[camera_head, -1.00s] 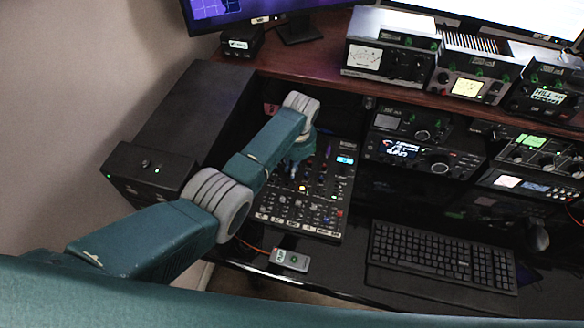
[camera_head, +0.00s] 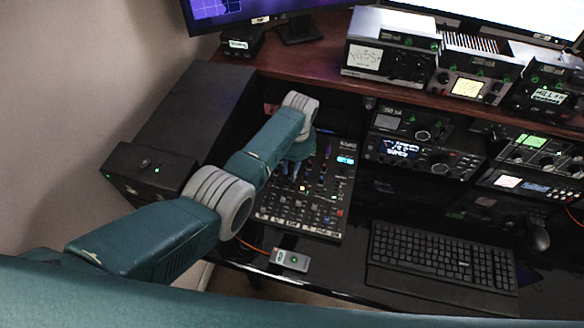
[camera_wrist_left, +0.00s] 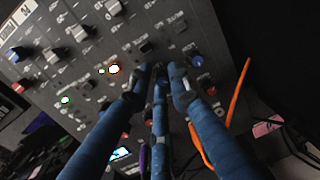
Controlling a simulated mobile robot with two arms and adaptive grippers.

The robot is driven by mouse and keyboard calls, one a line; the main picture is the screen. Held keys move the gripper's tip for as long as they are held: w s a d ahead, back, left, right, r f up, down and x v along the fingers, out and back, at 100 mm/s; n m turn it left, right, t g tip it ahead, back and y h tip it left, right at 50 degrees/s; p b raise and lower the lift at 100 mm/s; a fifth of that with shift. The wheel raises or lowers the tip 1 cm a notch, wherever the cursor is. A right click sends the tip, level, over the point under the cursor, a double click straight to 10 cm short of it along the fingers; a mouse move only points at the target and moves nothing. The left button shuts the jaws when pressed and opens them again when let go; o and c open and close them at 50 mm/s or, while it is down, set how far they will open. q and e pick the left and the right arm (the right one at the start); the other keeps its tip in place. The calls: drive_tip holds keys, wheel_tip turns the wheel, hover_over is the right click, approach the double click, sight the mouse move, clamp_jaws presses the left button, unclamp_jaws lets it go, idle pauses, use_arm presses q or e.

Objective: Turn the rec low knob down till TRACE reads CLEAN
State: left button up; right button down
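A black mixer panel (camera_head: 318,212) with rows of small knobs and buttons lies on the desk. My left gripper (camera_head: 294,172) reaches down over its upper left part. In the left wrist view, the three blue fingers of my left gripper (camera_wrist_left: 160,76) come close together at the panel, with something dark between or behind the tips. I cannot tell whether they touch a knob. A blue knob (camera_wrist_left: 196,61) is beside the right fingertip. The knob labels are too small to read, so I cannot pick out the rec low knob. No readable TRACE text shows. My right gripper is not seen.
An orange cable (camera_wrist_left: 233,108) runs past the panel's edge. A keyboard (camera_head: 440,256) lies right of the panel, and a small grey device (camera_head: 290,260) is in front. Radios (camera_head: 410,150) stand behind, under a wooden shelf. A black box (camera_head: 150,163) is on the left.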

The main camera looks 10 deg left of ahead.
use_arm(q)
drive_tip(key=shift+w+r, duration=0.1)
drive_tip(key=shift+w, duration=0.05)
drive_tip(key=shift+d+r, duration=0.1)
drive_tip(key=shift+r, duration=0.45)
wheel_tip(320, 180, up, 11)
drive_tip(key=shift+s+d, duration=0.25)
drive_tip(key=shift+d, duration=0.1)
drive_tip(key=shift+f, duration=0.2)
idle(0.6)
